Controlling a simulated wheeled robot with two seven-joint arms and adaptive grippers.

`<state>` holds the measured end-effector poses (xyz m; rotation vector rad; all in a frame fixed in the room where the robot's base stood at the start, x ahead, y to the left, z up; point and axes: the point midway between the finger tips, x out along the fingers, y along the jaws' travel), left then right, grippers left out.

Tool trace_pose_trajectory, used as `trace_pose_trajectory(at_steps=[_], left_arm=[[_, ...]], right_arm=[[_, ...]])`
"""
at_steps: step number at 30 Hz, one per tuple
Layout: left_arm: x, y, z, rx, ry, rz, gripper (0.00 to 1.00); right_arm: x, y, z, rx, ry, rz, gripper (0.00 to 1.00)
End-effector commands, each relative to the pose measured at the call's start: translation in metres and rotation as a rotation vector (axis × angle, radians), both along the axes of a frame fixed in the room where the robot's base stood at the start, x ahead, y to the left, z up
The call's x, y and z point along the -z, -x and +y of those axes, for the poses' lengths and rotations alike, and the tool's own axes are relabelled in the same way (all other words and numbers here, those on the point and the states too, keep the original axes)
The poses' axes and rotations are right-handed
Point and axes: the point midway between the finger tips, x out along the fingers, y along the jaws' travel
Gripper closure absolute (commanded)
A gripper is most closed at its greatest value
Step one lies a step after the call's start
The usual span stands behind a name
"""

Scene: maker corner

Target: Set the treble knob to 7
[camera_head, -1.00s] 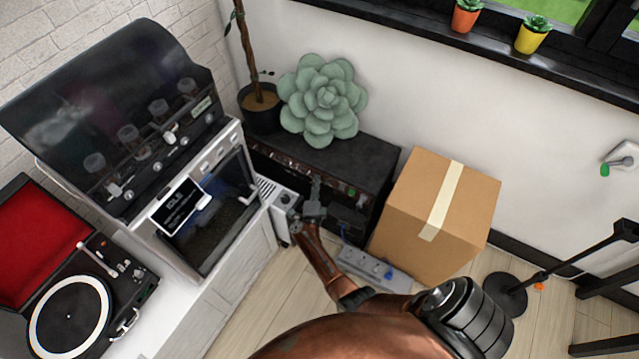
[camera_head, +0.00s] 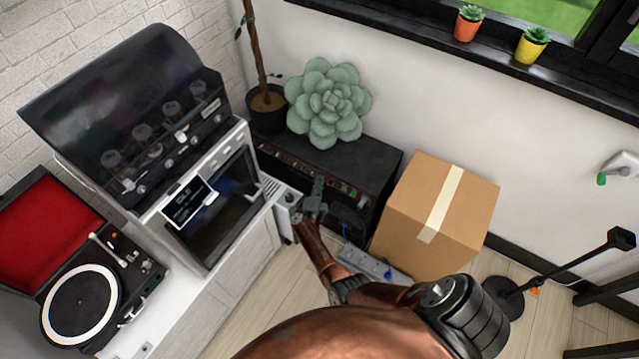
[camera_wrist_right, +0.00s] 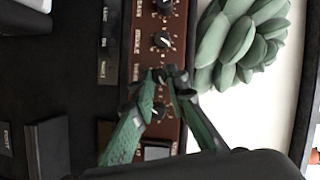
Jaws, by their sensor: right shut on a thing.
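The black amplifier (camera_head: 376,158) stands against the wall under the big green succulent, its knob panel facing my right arm. In the right wrist view its brown control panel (camera_wrist_right: 176,62) carries a row of dark knobs with white pointers, including an upper knob (camera_wrist_right: 164,7) and a middle knob (camera_wrist_right: 163,40). My right gripper (camera_wrist_right: 162,75) is shut on a small dark knob below the middle one; its fingertips hide most of that knob and its pointer. The lettering is too small to tell which knob is treble. In the head view my right gripper (camera_head: 318,184) is at the panel. My left gripper is out of view.
The succulent (camera_head: 328,103) sits on top of the amplifier. A cardboard box (camera_head: 410,205) stands close on its right, and a grey power strip (camera_head: 368,263) lies on the floor in front. A white cabinet with an oven-like machine (camera_head: 225,190) is at left.

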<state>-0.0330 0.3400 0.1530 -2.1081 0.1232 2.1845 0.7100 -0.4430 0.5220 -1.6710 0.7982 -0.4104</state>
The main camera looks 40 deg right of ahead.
Motion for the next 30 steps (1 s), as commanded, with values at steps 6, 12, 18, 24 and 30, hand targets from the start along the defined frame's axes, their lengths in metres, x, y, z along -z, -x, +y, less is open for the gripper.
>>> trace_pose_trajectory(at_steps=[6,12,18,24,30], left_arm=[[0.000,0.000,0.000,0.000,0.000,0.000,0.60],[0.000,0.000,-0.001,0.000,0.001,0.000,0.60],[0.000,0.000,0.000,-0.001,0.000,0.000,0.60],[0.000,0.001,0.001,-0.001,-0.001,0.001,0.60],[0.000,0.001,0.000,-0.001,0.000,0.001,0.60]], right_arm=[[0.001,-0.001,0.002,-0.004,-0.003,0.000,0.81],[0.000,0.000,0.000,-0.001,-0.003,-0.001,0.69],[0.000,0.000,0.000,0.001,-0.002,-0.001,0.69],[0.000,0.005,0.006,-0.001,-0.004,-0.002,0.69],[-0.003,0.023,0.022,0.001,-0.005,-0.001,0.69]])
